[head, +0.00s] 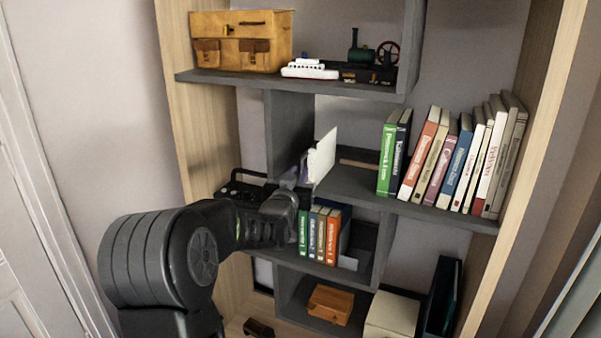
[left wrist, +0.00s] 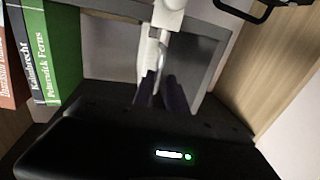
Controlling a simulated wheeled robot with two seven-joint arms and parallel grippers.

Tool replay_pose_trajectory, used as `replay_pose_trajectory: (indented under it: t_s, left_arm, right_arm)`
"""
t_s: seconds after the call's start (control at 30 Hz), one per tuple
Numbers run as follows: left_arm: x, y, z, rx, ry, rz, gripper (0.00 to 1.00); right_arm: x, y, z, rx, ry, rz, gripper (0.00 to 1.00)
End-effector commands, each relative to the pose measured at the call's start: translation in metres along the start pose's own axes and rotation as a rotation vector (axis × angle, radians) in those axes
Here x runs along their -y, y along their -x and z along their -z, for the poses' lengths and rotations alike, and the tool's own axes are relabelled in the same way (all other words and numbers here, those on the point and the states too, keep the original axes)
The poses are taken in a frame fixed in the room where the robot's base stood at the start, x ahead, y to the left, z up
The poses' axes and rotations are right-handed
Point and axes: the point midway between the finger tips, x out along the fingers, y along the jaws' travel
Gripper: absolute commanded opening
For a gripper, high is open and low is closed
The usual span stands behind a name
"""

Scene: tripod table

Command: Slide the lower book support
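A white upright plate (head: 322,156), likely a book support, stands on the middle shelf left of the green book. A small pale piece (head: 348,263) shows low beside the lower row of books (head: 320,232); I cannot tell whether it is the lower support. My left gripper (head: 293,184) is at the left part of the middle shelf, close to the white plate. In the left wrist view its dark fingers (left wrist: 160,94) are a little apart in front of a narrow white part (left wrist: 154,50). Contact with it cannot be made out. My right gripper is not in view.
A grey upright divider (head: 288,130) stands behind my left gripper, and a black handled box (head: 238,187) is left of it. Several books (head: 455,160) fill the middle shelf's right. A wooden box (head: 330,304) and cream box (head: 392,314) sit below.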

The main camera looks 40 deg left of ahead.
Motion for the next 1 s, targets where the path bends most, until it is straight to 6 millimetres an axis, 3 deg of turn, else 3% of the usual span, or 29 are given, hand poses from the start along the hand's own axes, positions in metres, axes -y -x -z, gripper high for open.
replay_pose_trajectory:
  t_s: [0.2, 0.33, 1.0]
  left_arm:
    - [0.001, 0.034, 0.000, -0.002, 0.003, 0.001, 0.17]
    - [0.001, 0.045, 0.000, -0.001, 0.001, 0.001, 0.17]
    - [0.000, 0.047, -0.001, 0.002, 0.008, 0.000, 0.17]
  right_arm:
    - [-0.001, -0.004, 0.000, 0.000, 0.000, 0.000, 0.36]
    - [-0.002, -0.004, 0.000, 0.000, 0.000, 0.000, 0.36]
    - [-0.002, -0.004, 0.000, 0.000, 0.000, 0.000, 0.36]
